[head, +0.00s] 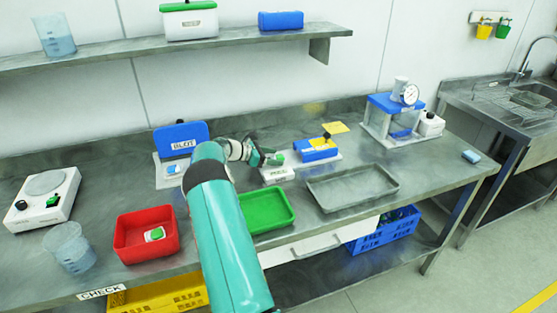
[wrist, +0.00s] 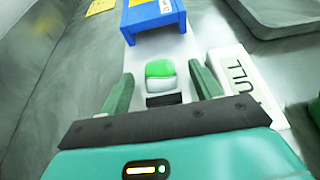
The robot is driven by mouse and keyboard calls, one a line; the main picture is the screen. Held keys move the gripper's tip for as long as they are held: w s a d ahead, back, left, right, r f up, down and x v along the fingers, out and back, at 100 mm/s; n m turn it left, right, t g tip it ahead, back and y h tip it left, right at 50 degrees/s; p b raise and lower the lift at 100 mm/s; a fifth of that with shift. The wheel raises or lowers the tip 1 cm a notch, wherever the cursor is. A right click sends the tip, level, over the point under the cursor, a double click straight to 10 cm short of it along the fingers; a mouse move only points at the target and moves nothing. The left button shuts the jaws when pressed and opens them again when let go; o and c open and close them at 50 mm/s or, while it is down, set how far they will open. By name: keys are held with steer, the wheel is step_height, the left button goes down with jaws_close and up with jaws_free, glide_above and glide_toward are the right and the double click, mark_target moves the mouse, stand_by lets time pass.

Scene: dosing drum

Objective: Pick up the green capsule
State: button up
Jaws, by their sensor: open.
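A green-and-white capsule (wrist: 161,69) sits on a pale strip in front of a blue block, its green part facing the block. My gripper (wrist: 162,82) is open, with one finger on each side of the capsule and a gap visible on both sides. In the head view my gripper (head: 270,159) is low over the bench beside the capsule (head: 279,157), which is small there. Another green-and-white piece (head: 155,234) lies in the red tray (head: 128,245).
The blue block (wrist: 153,17) stands just beyond the capsule; a white PULL label block (wrist: 240,88) is close on the right. A green tray (head: 266,211) and an empty grey tray (head: 352,188) lie nearby. A BLOT stand (head: 181,137) is left of my gripper.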

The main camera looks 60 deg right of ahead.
steer(key=shift+s+d+f, duration=0.25)
steer(key=shift+d+f, duration=0.05)
steer(key=shift+d, duration=0.05)
steer(key=c, duration=1.1)
steer(key=shift+r, duration=0.1)
